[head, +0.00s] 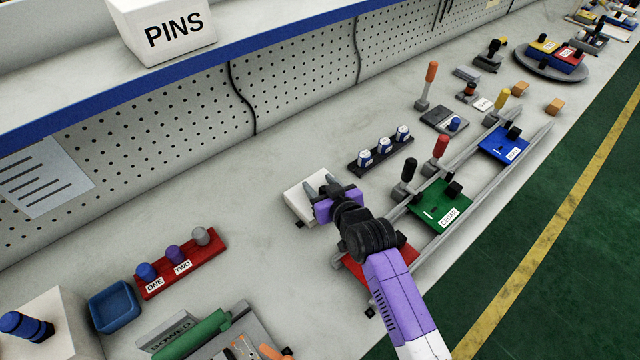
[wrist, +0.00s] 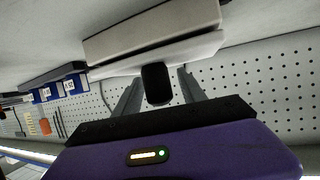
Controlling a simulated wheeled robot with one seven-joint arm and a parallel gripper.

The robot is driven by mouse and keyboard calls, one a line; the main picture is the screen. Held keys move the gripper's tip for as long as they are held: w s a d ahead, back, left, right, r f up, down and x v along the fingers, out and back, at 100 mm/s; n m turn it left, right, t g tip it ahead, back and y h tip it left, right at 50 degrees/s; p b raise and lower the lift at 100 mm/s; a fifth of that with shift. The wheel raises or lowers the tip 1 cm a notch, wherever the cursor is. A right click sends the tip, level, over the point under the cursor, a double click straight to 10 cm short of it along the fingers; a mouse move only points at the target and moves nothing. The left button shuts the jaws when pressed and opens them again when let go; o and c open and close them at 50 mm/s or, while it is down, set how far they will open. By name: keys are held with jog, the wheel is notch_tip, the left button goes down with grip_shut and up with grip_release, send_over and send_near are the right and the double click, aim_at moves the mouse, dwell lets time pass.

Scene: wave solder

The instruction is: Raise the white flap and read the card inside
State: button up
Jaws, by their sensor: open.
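A white box with a white flap (head: 304,196) sits on the bench near the middle of the head view. In the wrist view the flap (wrist: 150,64) shows as a slab along the box (wrist: 150,32), with a dark seam between them. A black tab (wrist: 157,84) sticks out from the flap. My gripper (head: 321,183) is at the right side of the box in the head view. In the wrist view its open fingers (wrist: 158,77) stand on either side of the tab, with space visible between. No card shows.
A dark rack with several white-and-blue jars (head: 382,149) stands just behind. A green fixture (head: 440,205) and a red one (head: 380,262) lie on rails to the right, beside my arm. Clear bench lies left of the box. A pegboard wall (head: 190,120) runs behind.

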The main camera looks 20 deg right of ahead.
grip_shut()
dwell(1.4)
